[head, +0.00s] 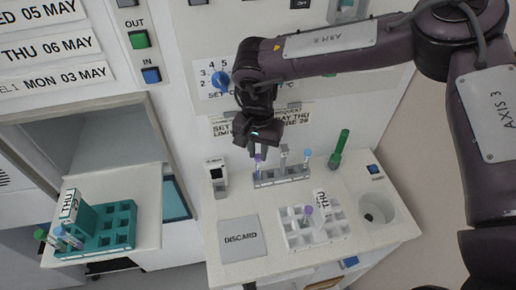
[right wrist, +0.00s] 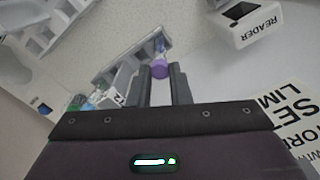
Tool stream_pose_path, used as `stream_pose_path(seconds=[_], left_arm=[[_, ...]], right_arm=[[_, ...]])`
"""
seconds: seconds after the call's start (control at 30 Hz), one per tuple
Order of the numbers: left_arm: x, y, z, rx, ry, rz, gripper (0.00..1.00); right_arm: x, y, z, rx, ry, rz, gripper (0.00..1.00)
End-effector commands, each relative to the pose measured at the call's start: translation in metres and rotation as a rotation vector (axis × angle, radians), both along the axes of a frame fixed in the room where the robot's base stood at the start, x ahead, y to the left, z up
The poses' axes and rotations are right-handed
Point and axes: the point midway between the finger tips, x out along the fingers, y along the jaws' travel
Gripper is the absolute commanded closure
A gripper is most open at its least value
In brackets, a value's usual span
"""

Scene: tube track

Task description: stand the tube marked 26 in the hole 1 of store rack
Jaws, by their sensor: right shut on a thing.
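My right gripper (head: 261,152) is shut on a purple-capped tube (head: 258,166) at the left end of a grey rack (head: 284,178) at the back of the counter. The purple cap (right wrist: 160,70) shows between the fingers in the right wrist view. The tube looks upright; I cannot tell whether its foot is still in the rack, and I cannot read its number. A teal rack (head: 122,224), with a THU card and capped tubes at its left side, stands on a pulled-out shelf. I cannot see which rack is marked store. My left gripper is not in view.
A white rack (head: 338,236) with a THU card and a purple-capped tube stands on the counter. The shelf's front right is clear.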

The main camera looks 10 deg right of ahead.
Motion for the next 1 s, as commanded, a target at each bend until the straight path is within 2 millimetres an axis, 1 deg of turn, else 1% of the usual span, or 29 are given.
stream_pose_path(seconds=[0.17, 0.2, 0.3, 0.4, 1.0], left_arm=[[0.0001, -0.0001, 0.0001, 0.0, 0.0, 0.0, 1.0], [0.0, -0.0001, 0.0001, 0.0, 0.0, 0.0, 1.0], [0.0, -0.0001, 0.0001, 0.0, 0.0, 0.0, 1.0], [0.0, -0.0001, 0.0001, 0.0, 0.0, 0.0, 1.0], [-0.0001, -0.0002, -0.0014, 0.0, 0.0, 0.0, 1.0]], right_arm=[[0.0001, -0.0001, 0.0, 0.0, 0.0, 0.0, 0.98], [0.0001, -0.0001, 0.0, 0.0, 0.0, 0.0, 0.81], [0.0, 0.0, 0.0, 0.0, 0.0, 0.0, 0.68], [0.0, 0.0, 0.0, 0.0, 0.0, 0.0, 0.57], [0.0004, 0.0, 0.0024, -0.001, -0.001, 0.0, 0.57]])
